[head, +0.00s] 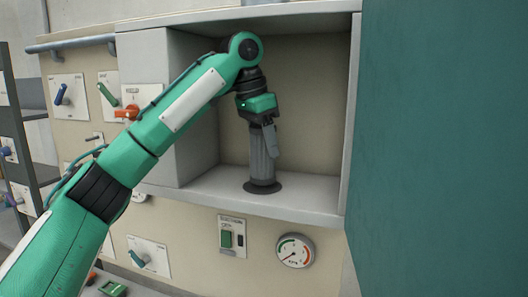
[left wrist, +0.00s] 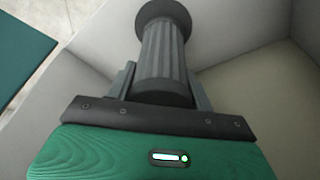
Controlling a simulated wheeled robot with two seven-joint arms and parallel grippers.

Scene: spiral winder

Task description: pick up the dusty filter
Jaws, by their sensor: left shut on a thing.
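The dusty filter (head: 260,160) is a grey ribbed cylinder with a wide dark round base. It stands upright on the floor of an open wall cabinet in the head view. It also shows in the left wrist view (left wrist: 163,52), between the two fingers. My left gripper (head: 268,140) reaches down from above and is shut on the upper part of the filter. In the left wrist view my left gripper (left wrist: 163,92) has one finger on each side of the cylinder. The filter's base appears to touch the shelf. My right gripper is in neither view.
The open cabinet (head: 255,208) has walls close on the left and back. A large teal door panel (head: 440,150) fills the right side. Levers and knobs, including an orange handle (head: 127,112), are on the left wall.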

